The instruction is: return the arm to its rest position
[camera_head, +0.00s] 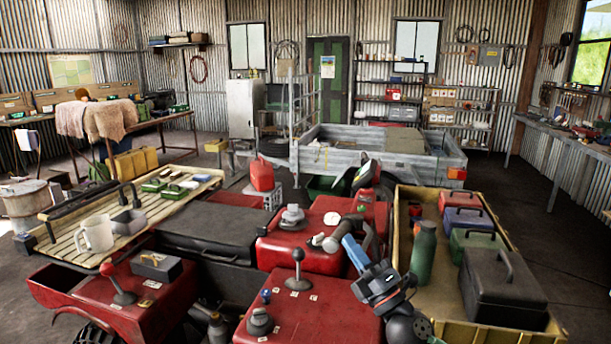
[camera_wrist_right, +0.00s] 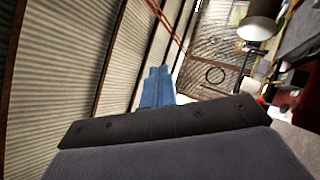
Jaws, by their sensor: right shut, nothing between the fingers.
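My right gripper (camera_head: 348,241) reaches up from the lower right, over the red quad bodywork. Its blue fingers are together with nothing held between them. In the head view the fingertips overlap a dark and pale rounded part (camera_head: 331,244) on the red panel; I cannot tell whether they touch it. The right wrist view shows the blue fingers (camera_wrist_right: 158,86) closed, pointing away past the dark gripper body, with corrugated wall behind. My left gripper and arm are not in view.
A yellow tray (camera_head: 540,331) at right holds a green flask (camera_head: 423,252), a black toolbox (camera_head: 502,285) and smaller boxes. A slatted rack (camera_head: 70,243) holds a white mug (camera_head: 95,233).

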